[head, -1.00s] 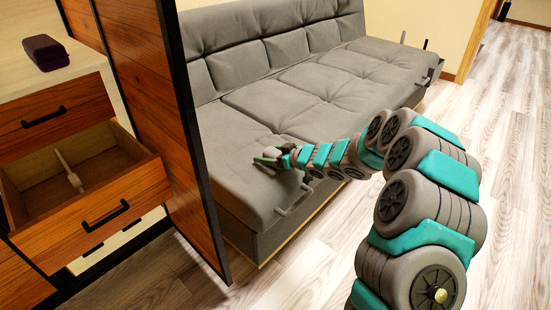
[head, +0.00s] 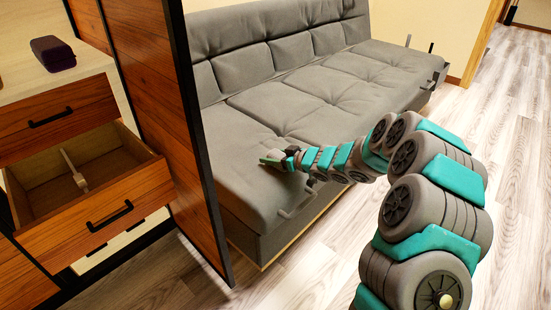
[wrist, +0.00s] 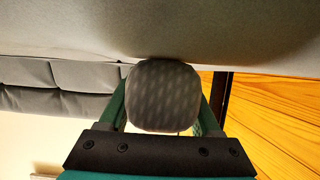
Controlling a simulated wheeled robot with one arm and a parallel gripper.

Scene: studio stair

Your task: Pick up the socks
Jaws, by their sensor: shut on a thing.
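A rounded grey patterned bundle, which I take to be the socks (wrist: 163,98), sits between the two green fingers of my gripper (wrist: 163,112) in the wrist view. The fingers are shut on it from both sides. In the head view my gripper (head: 271,160) is low over the near left end of the grey sofa (head: 240,185). In the wrist view the bundle is at the sofa's grey fabric, and I cannot tell whether it touches it. The socks are hard to make out in the head view.
A wooden partition with a black frame (head: 150,110) stands just left of the sofa. Left of it, an open drawer (head: 115,210) holds a pale long object (head: 73,170). A dark purple case (head: 53,53) lies on the cabinet top. The floor at right is clear.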

